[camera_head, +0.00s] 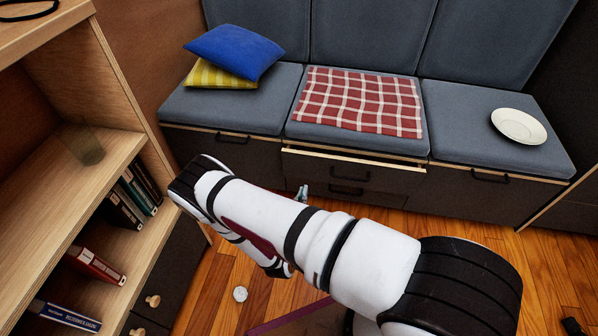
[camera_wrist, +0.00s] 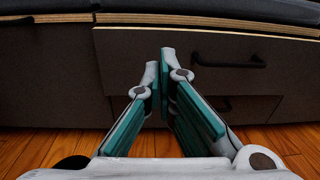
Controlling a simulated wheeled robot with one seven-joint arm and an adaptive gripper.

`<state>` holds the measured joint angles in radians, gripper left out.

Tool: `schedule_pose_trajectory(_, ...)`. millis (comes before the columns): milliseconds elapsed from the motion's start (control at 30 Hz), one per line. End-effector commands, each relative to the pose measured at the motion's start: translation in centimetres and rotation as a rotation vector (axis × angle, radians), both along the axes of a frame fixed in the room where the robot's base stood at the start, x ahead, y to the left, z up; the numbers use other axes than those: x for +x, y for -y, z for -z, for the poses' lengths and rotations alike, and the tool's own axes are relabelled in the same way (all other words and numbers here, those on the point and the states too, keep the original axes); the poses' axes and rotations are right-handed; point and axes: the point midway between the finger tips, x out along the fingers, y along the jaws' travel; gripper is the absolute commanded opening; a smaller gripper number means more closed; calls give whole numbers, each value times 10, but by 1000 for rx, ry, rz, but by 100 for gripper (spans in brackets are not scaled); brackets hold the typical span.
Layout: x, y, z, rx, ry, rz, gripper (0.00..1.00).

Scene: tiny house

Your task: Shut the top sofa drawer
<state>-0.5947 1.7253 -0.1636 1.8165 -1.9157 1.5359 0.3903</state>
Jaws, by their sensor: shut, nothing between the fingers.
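The top sofa drawer (camera_head: 354,172) is under the middle seat, its wooden top edge standing a little out from the sofa front. It has a dark handle, and a second drawer (camera_head: 346,190) with its own handle lies below it. In the wrist view the top drawer front (camera_wrist: 130,62) fills the upper middle, with its handle (camera_wrist: 229,62) right of my gripper. My gripper (camera_wrist: 160,58) is shut and empty, pointing at the left part of the drawer front; contact cannot be told. In the head view my arm hides most of the gripper, with a fingertip (camera_head: 302,192) showing.
A wooden bookshelf (camera_head: 110,200) with books stands at the left. On the sofa lie a blue cushion (camera_head: 235,51), a yellow cushion (camera_head: 219,76), a red checked cloth (camera_head: 358,103) and a white plate (camera_head: 519,126).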

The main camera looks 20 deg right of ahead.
Motion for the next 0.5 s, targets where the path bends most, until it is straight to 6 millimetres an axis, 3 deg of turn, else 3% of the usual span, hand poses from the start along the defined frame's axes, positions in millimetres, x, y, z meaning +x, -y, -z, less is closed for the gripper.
schedule_pose_trajectory(200, 10, -2, 0, 27, 36, -59, 0)
schedule_pose_trajectory(500, 51, 27, 1, 28, 37, -53, 0)
